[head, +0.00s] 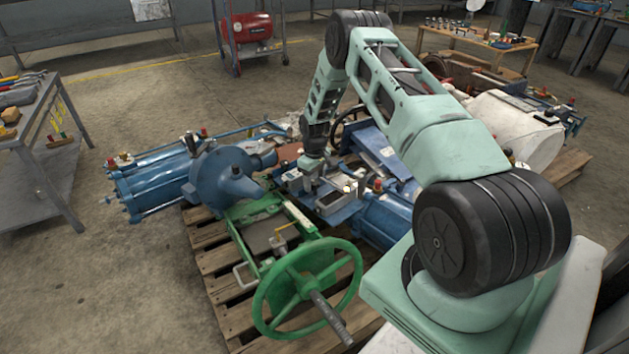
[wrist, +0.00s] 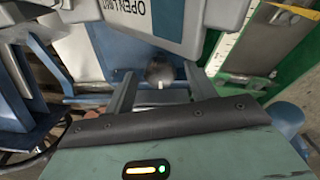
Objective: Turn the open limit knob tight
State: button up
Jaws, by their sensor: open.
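The open limit knob (wrist: 159,72) is a small dark grey rounded knob in the wrist view, below a grey housing (wrist: 180,22) marked "OPEN LIMIT". My gripper (wrist: 160,67) is open, with one finger on each side of the knob and a visible gap on both sides. I cannot tell how deep the fingers reach around it. In the head view my gripper (head: 312,166) is at the grey boxes on the blue actuator; the knob cannot be made out there.
A green valve with a large handwheel (head: 308,288) stands in front on the wooden pallet (head: 218,262). A blue actuator (head: 150,188) lies to the left. A tool cart (head: 38,135) stands at far left. Open floor lies around the pallet's left side.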

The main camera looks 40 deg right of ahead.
jog(key=c, duration=1)
jog(key=shift+o, duration=0.2)
